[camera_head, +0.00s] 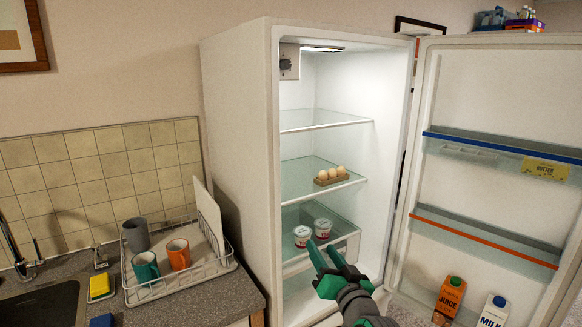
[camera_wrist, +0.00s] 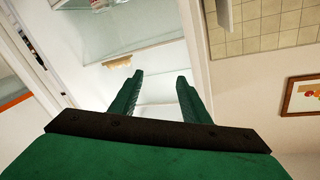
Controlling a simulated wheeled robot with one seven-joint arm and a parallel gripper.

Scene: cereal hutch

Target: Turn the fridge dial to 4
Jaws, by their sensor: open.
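The fridge (camera_head: 237,130) stands with its door (camera_head: 495,150) swung wide open to the right. The dial (camera_head: 286,65) is a small knob on a grey box at the upper left inside the fridge, near the lamp. Its numbers are too small to read. My gripper (camera_head: 330,258) is in front of the fridge opening, low and well below the dial, beside the lower shelf. It is open and empty. In the wrist view the two green fingers (camera_wrist: 158,85) are apart, with the fridge interior beyond them. I cannot make out the dial in the wrist view.
Eggs (camera_head: 331,175) sit on the middle shelf and two yogurt cups (camera_head: 312,232) below. The door holds a juice carton (camera_head: 448,298) and a milk carton (camera_head: 494,311). A dish rack (camera_head: 225,266) with mugs stands at left. The upper fridge space is clear.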

